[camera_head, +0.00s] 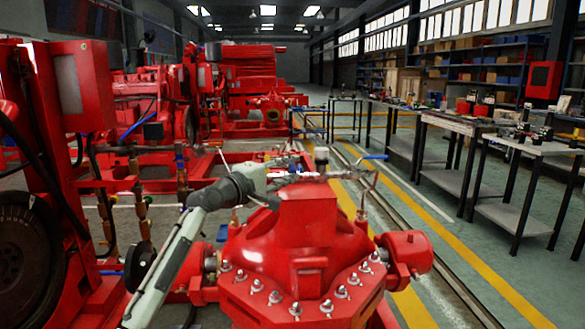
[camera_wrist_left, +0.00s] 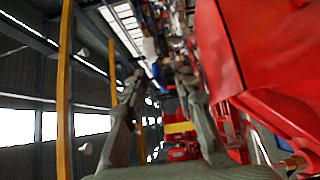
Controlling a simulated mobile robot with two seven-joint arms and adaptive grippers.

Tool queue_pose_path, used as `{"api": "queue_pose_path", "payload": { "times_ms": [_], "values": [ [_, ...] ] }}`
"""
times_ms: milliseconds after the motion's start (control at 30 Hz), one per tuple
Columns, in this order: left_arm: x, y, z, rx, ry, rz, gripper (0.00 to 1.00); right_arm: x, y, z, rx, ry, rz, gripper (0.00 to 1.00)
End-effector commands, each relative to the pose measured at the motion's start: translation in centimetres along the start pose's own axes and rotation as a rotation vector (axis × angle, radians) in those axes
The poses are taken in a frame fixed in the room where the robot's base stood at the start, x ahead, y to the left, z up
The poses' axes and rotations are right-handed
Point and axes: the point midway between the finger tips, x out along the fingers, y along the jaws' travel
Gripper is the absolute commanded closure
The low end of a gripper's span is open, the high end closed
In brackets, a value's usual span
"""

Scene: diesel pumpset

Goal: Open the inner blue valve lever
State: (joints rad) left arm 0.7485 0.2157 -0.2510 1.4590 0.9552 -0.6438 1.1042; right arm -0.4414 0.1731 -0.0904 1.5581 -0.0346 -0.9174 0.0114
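A blue valve lever (camera_head: 375,157) shows in the head view, just right of the pipework above the big red pump casing (camera_head: 300,240). Another blue lever (camera_head: 140,125) shows farther off at the left, by the red engine set. I cannot tell which is the inner one. My left gripper (camera_head: 290,168) is behind the casing's top, left of the nearer blue lever and apart from it. No blue lever can be made out there. My right gripper is not in view.
A red cabinet (camera_head: 82,85) and machinery stand close at the left. A red side fitting (camera_head: 405,255) juts from the casing's right. Work tables (camera_head: 450,123) line the right, past yellow floor lines. The aisle floor there is clear.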

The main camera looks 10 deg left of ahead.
Motion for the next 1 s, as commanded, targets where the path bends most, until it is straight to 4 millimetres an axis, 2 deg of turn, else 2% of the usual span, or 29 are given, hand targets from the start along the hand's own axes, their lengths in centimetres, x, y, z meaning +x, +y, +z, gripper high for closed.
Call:
{"api": "queue_pose_path", "payload": {
  "times_ms": [133,400,433,633,1000],
  "values": [
    [1.21,-0.01,0.06,0.001,-0.001,-0.001,0.72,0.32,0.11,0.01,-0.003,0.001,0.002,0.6],
    [1.41,-0.05,0.05,0.002,0.0,-0.001,0.72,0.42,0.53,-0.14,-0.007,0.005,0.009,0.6],
    [1.41,-0.05,0.05,0.002,0.0,-0.001,0.74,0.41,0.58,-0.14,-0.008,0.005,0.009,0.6],
    [1.39,-0.06,0.03,0.002,0.0,-0.001,0.98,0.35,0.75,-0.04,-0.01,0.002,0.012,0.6],
    [1.38,-0.07,0.02,0.002,0.0,-0.002,1.0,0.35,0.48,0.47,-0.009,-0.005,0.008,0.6]
  ]
}}
